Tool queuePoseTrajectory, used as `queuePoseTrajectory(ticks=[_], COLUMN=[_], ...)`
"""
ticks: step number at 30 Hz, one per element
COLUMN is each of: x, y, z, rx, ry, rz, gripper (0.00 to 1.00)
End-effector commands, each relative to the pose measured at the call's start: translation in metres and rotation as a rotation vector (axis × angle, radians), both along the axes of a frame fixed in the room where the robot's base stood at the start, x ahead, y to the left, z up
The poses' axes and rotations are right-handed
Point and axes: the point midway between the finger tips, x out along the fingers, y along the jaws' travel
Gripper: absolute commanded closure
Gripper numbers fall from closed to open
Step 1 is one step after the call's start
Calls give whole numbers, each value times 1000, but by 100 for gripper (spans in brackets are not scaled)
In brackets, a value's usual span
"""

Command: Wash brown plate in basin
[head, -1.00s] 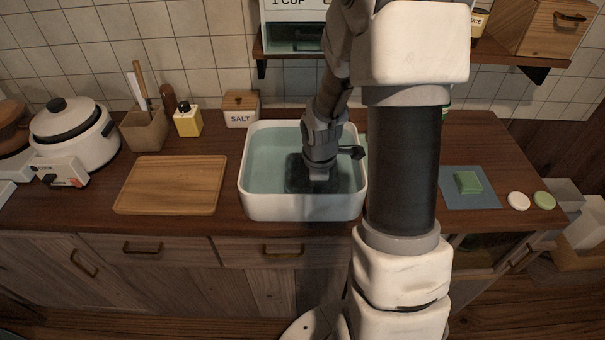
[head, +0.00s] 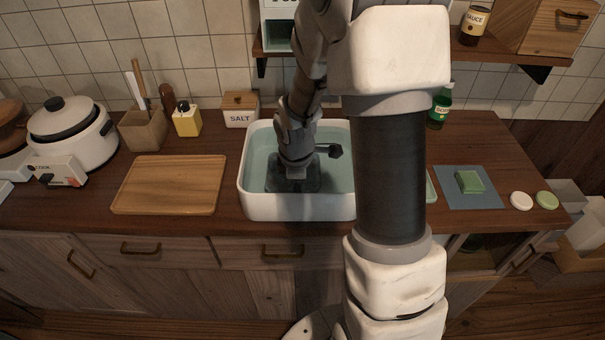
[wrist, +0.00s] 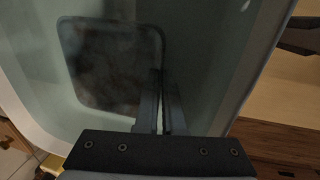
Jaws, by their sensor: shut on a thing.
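The white basin (head: 300,208) stands on the counter and holds greenish water. The plate (head: 275,180) is square with rounded corners, looks dark with brownish smudges, and lies low in the basin. My gripper (head: 296,175) reaches down into the basin and is shut on the plate's edge. In the wrist view, the fingers (wrist: 162,115) meet the right edge of the plate (wrist: 108,65), inside the basin's pale wall (wrist: 30,115). Part of the plate is hidden by the gripper in the head view.
A wooden board (head: 168,184) lies left of the basin. A salt box (head: 239,111) and yellow bottle (head: 186,121) stand behind. Right are a green sponge (head: 469,182) on a blue cloth (head: 478,200), two small discs and a green bottle (head: 440,106). A shelf (head: 490,57) hangs above.

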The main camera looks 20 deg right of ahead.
Motion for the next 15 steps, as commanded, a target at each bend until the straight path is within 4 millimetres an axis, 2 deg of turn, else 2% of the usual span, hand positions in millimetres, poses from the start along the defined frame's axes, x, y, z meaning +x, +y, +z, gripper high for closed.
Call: queuePoseTrajectory(ticks=[15], x=[-17], y=[-41], z=[2], rx=[1], ry=[0], rz=[-3], gripper=[100])
